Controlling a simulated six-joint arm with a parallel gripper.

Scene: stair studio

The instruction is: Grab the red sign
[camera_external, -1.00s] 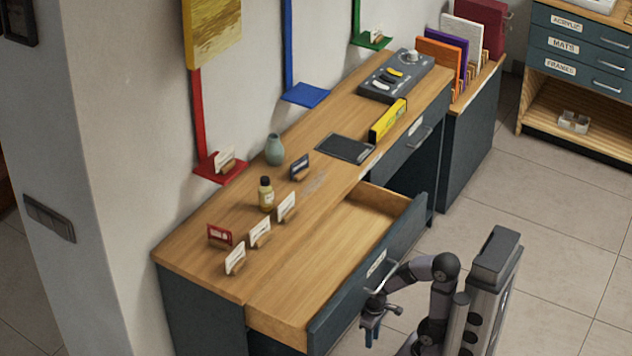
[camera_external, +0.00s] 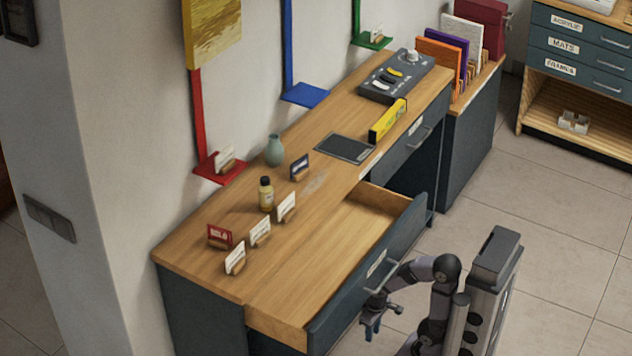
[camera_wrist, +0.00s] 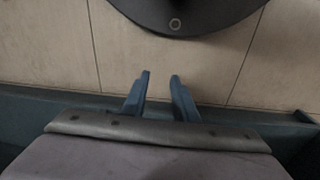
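The red sign (camera_external: 219,236) is a small card standing on the wooden desk top, near its left end, with white marks on it. My gripper (camera_external: 372,329) hangs in front of the open drawer, low and well away from the red sign. In the wrist view my gripper (camera_wrist: 160,80) shows two blue fingers spread apart with nothing between them. The red sign is not in the wrist view.
White cards in wooden holders (camera_external: 235,259) stand close to the red sign, with a small bottle (camera_external: 266,196) behind. The open drawer (camera_external: 340,262) juts out between my arm and the desk top. A red shelf (camera_external: 215,172) is on the wall.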

